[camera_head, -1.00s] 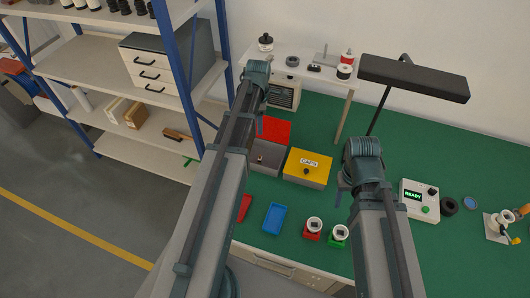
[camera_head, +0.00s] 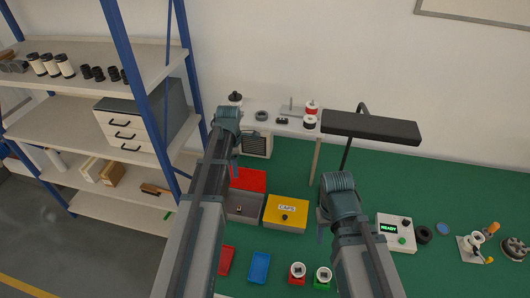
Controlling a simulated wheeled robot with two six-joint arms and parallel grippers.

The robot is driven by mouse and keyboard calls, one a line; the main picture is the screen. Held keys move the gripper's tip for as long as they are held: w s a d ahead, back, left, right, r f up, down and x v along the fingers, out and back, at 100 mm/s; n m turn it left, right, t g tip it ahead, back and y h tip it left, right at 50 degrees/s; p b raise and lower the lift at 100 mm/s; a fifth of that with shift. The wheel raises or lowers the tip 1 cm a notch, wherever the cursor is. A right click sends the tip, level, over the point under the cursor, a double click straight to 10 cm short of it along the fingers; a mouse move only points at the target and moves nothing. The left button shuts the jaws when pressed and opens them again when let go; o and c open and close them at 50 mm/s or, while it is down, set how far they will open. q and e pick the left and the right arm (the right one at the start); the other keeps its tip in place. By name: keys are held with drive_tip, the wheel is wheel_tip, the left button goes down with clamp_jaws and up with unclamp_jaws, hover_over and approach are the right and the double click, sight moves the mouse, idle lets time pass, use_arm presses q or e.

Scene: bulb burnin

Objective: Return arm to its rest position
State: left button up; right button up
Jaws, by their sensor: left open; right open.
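My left arm reaches up from the bottom of the head view, and its gripper (camera_head: 235,150) is over the back left of the green bench, near the open box with a red lid (camera_head: 247,180). My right gripper (camera_head: 321,228) hangs over the middle of the bench, right of the yellow CAPS box (camera_head: 286,212). Both grippers are small and partly hidden by my wrists; nothing shows held in either. A red-based socket (camera_head: 297,273) and a green-based socket (camera_head: 322,278) stand at the front, left of my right arm.
A blue tray (camera_head: 259,268) and a red tray (camera_head: 227,260) lie at the front. A black lamp (camera_head: 370,127) overhangs the bench. A READY tester (camera_head: 396,232) stands right. A blue-posted shelf (camera_head: 75,130) stands left. A raised white shelf (camera_head: 270,126) is behind.

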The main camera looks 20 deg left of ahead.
use_arm(q)
drive_tip(key=s+d+f+m+b, duration=0.4)
drive_tip(key=s+d+m+b, duration=0.1)
drive_tip(key=s+d+m, duration=0.4)
drive_tip(key=s+d+f+m+y+b, duration=0.1)
drive_tip(key=s+d+f+m+b, duration=0.3)
drive_tip(key=s+d+m, duration=0.5)
drive_tip(key=d+f+m, duration=0.1)
drive_tip(key=d+m, duration=0.4)
drive_tip(key=m, duration=0.4)
drive_tip(key=shift+s+d+f+b, duration=0.15)
drive_tip(key=shift+d+f+b, duration=0.1)
drive_tip(key=shift+f+b, duration=0.1)
